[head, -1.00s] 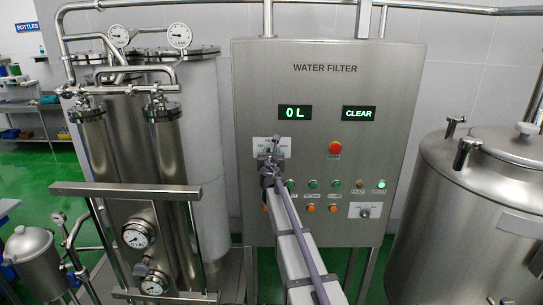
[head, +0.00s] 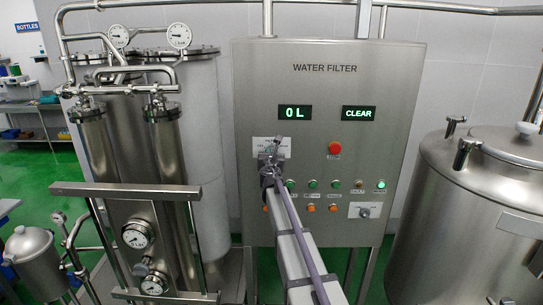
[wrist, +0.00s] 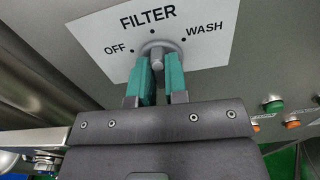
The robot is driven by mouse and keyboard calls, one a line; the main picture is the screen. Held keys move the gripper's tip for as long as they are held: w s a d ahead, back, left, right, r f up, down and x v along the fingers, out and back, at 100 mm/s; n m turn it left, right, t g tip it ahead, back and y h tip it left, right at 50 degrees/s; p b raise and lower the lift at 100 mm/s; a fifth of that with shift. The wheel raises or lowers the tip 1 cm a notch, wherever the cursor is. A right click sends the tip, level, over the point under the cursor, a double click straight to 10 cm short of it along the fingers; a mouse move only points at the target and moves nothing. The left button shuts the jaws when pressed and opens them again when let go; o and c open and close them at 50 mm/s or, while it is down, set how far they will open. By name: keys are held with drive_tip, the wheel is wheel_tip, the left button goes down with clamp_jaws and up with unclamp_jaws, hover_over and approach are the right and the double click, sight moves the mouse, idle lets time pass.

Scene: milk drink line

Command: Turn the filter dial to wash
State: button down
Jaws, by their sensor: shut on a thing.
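The filter dial (wrist: 157,52) is a grey round knob with a raised grip bar, on a white plate (wrist: 205,55) marked OFF at left, FILTER at the top and WASH at right. Its bar looks roughly upright in the wrist view, near the middle FILTER mark; its exact pointing is partly hidden by the fingers. My gripper (wrist: 160,62) is shut on the dial, one teal finger on each side of the bar. In the head view my gripper (head: 270,153) covers the dial and part of its plate (head: 285,144).
The water filter panel (head: 390,70) shows "0 L" (head: 295,112) and "CLEAR" (head: 359,113). A red button (head: 335,148), green and orange buttons, and another knob (head: 364,212) are to the right of my gripper. Steel filter columns stand at left, a tank (head: 470,230) at right.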

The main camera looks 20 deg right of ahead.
drive_tip(key=m, duration=1.1)
drive_tip(key=shift+s+d+f, duration=0.1)
drive_tip(key=shift+d, duration=0.05)
idle(0.6)
drive_tip(key=c, duration=1.1)
unclamp_jaws()
drive_tip(key=shift+c, duration=0.2)
drive_tip(key=v, duration=1)
drive_tip(key=shift+s, duration=0.35)
